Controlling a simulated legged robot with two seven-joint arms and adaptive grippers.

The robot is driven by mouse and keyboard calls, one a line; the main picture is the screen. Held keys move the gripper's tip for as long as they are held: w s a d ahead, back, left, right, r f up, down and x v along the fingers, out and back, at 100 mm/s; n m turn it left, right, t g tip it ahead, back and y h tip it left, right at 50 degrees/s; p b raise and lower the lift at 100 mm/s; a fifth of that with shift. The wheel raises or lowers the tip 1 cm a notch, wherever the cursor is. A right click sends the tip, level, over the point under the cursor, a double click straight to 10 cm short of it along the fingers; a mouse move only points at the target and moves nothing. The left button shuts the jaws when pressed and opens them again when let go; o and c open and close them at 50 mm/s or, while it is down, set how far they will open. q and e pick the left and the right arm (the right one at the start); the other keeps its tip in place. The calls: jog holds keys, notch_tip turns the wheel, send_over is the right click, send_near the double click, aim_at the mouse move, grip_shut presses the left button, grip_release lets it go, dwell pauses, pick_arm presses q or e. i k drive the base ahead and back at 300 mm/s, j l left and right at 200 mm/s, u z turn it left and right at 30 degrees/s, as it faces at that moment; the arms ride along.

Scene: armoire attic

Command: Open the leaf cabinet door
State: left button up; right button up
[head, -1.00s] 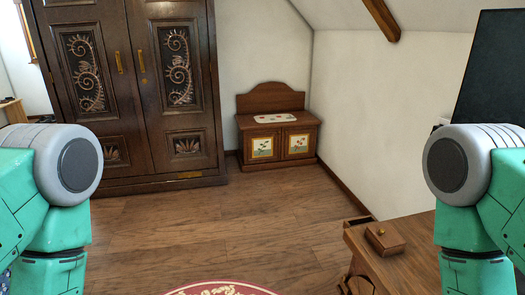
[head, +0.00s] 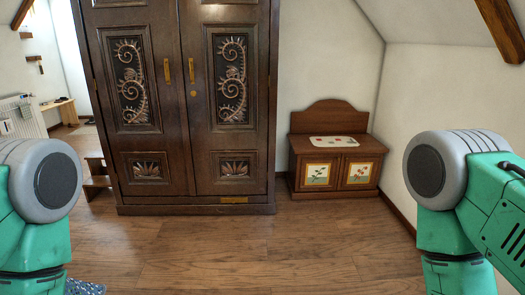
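A large dark wooden armoire (head: 186,172) with two carved doors stands ahead, left of centre. Its left door (head: 163,110) and right door (head: 210,105) are shut, each with a vertical brass handle near the middle seam: the left handle (head: 167,70) and the right handle (head: 191,69). Leaf-like carved panels (head: 236,166) sit low on the doors. A small brown cabinet (head: 335,168) stands to its right, with two shut doors bearing painted plant panels (head: 318,174). Only my green and grey arm parts show at both sides; neither gripper is in view.
Open wooden floor (head: 230,255) lies between me and the furniture. A white wall and sloped ceiling with a beam (head: 503,28) are at the right. A radiator (head: 22,115), wooden steps (head: 96,172) and a low bench (head: 62,110) are at the left.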

aim_at(314, 172)
jog(key=i+z, duration=0.15)
jog(key=i, duration=0.35)
jog(key=i+z, duration=0.15)
jog(key=i, duration=0.35)
jog(key=i+j+z, duration=0.1)
jog(key=i, duration=0.4)
jog(key=i+j+z, duration=0.15)
jog(key=i, duration=0.35)
jog(key=i+z, duration=0.25)
jog(key=i, duration=0.3)
jog(key=i+j+z, duration=0.1)
jog(key=i+z, duration=0.2)
jog(key=i, duration=0.25)
jog(key=i+j+z, duration=0.25)
jog(key=i, duration=0.3)
jog(key=i+j+z, duration=0.25)
jog(key=i, duration=0.25)
jog(key=i+j, duration=0.2)
jog(key=i+j+z, duration=0.15)
jog(key=j, duration=0.2)
jog(key=i, duration=0.05)
